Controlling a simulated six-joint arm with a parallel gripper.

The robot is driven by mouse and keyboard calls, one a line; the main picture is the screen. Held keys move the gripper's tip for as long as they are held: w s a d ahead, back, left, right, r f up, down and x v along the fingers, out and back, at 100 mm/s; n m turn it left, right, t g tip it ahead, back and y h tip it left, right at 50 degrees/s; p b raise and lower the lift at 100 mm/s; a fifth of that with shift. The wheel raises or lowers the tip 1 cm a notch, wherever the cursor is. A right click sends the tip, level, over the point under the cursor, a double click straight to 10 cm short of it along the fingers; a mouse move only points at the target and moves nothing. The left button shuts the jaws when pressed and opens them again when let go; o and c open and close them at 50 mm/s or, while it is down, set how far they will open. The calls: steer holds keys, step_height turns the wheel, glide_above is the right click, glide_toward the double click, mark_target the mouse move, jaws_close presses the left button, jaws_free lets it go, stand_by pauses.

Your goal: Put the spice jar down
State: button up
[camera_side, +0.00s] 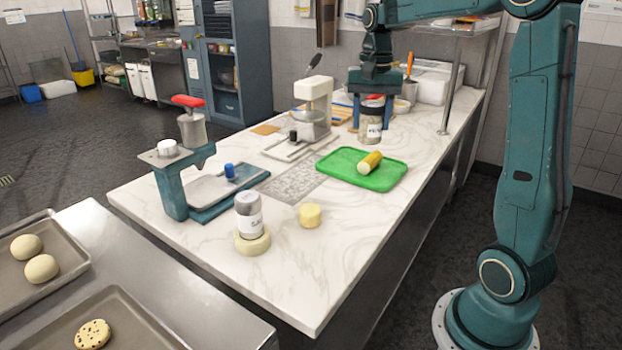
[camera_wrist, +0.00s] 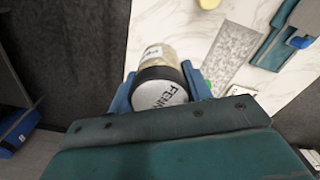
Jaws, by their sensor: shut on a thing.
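The spice jar is a clear jar with a dark lid and a white label; it shows in the side view (camera_side: 371,132) and the wrist view (camera_wrist: 160,58). My gripper (camera_side: 372,112) points down at the back of the marble counter (camera_side: 350,230), with its blue fingers on either side of the jar near the lid. In the wrist view my gripper (camera_wrist: 160,92) is shut on the jar, with the lid toward the camera. The jar looks upright. I cannot tell whether its base touches the counter. A speckled grey rectangle (camera_side: 290,182) lies on the counter, left of the jar.
A green board (camera_side: 345,178) with a yellow roll (camera_side: 369,162) lies in front of the jar. A white-topped press (camera_side: 314,105) stands left of it. The front right counter is clear.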

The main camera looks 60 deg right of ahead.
steer(key=s+a+n, duration=0.1)
steer(key=a+n, duration=0.2)
steer(key=a, duration=2.2)
steer(key=shift+r, duration=0.15)
steer(key=shift+s, duration=0.1)
step_height(320, 180, down, 16)
steer(key=shift+f, duration=2.05)
steer(key=shift+f, duration=0.1)
